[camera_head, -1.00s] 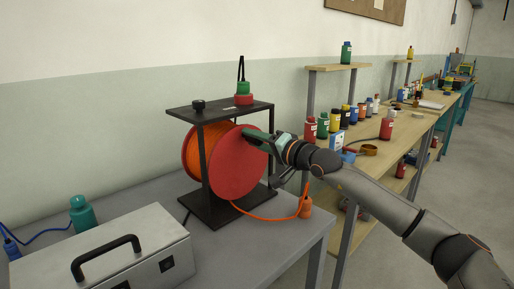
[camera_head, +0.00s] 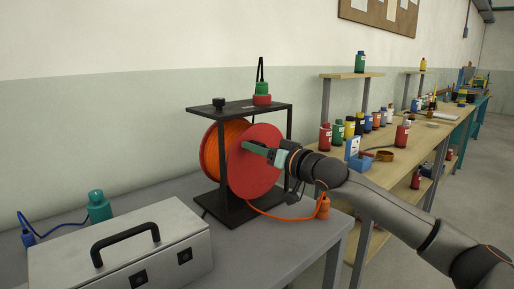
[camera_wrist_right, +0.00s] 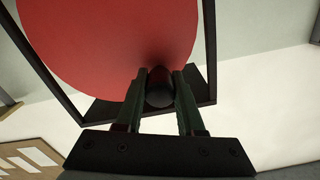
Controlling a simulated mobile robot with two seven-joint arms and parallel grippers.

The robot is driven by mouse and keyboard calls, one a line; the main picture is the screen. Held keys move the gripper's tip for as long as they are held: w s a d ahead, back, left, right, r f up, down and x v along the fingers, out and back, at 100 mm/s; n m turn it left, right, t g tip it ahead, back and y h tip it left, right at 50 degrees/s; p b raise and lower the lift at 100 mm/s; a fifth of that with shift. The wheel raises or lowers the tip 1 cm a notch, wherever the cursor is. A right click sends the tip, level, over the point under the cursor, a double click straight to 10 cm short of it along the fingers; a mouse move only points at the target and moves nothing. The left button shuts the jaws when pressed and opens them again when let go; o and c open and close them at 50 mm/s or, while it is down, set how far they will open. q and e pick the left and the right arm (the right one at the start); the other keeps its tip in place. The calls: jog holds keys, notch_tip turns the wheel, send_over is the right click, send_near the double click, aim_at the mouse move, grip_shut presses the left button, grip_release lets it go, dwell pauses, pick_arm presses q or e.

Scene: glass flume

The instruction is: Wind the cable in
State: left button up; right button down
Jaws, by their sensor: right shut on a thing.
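The cable reel has a red disc flange (camera_head: 265,170) facing me, with orange cable (camera_head: 226,142) wound behind it in a black frame (camera_head: 232,207). A loose orange length runs from the reel across the table to an orange plug end (camera_head: 322,207). My right gripper (camera_head: 258,151) is at the disc's upper left face. In the wrist view its fingers are shut on a dark round handle (camera_wrist_right: 160,92) standing out from the red disc. In the head view the fingers hide the handle. My left gripper is not in view.
A wooden bench with several bottles is at right.

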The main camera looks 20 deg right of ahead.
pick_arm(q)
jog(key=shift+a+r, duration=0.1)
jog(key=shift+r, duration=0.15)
pick_arm(e)
jog(key=shift+a+f+n, duration=0.1)
jog(key=shift+n, duration=0.2)
jog(key=c, duration=0.5)
grip_release()
